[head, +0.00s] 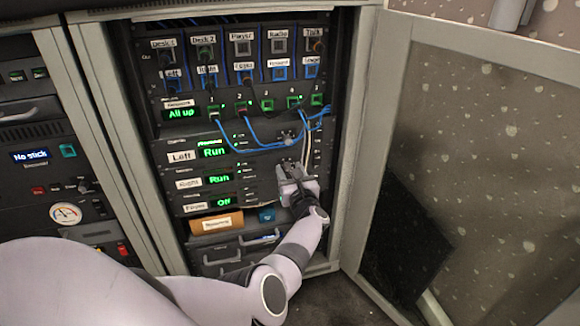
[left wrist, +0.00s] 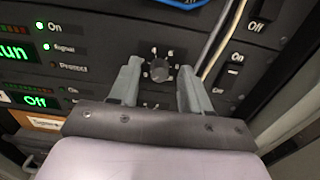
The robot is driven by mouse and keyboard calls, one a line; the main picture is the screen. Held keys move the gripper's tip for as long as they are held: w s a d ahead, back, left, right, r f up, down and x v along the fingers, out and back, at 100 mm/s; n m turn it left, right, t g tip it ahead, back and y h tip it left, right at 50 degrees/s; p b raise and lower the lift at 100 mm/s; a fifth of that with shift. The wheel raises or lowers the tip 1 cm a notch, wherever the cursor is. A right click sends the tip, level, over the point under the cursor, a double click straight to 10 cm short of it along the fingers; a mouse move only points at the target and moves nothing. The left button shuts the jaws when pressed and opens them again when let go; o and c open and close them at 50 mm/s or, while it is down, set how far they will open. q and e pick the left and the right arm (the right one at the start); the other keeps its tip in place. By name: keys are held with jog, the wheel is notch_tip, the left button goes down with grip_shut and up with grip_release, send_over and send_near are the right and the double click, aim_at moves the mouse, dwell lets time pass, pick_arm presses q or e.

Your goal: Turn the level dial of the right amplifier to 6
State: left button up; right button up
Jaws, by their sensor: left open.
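The right amplifier (head: 240,183) is the rack row labelled "Right", with a green "Run" display. Its black level dial (left wrist: 160,69) shows in the left wrist view with small white numbers around it; its pointer is too blurred to read. In the head view my gripper hides this dial. My left gripper (head: 291,168) is open at the right part of that row. In the left wrist view its two grey fingers (left wrist: 159,73) stand on either side of the dial; I cannot tell whether they touch it. My right gripper is not in view.
White cables and a power switch (left wrist: 234,71) are right of the dial. A row reading "Off" (head: 224,202) is below. An open cabinet door (head: 470,150) stands at right.

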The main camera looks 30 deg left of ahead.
pick_arm(q)
grip_shut()
jog(key=shift+m, duration=0.3)
